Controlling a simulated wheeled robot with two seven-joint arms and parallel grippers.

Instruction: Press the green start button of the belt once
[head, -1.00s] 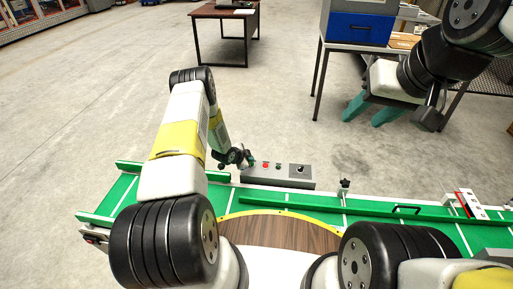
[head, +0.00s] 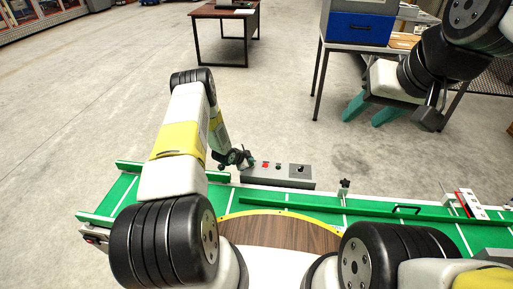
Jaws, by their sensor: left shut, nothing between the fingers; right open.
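The grey control box (head: 300,183) stands at the far edge of the green belt (head: 120,200). On its top are a red button (head: 265,165), a small dark control (head: 278,166) and a dark knob (head: 300,169). I cannot make out the green start button; my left gripper covers the box's left end. My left gripper (head: 250,163) is shut and empty, pointing down at that left end. I cannot tell whether it touches the box. My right gripper (head: 373,108), with green fingers, is open and empty, high at the upper right and away from the box.
A round wooden top with a yellow rim (head: 275,232) lies in front of the belt. A red and white item (head: 470,204) is at the belt's right. A table with a blue-fronted case (head: 358,28) stands at the back right. Open floor lies beyond the belt.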

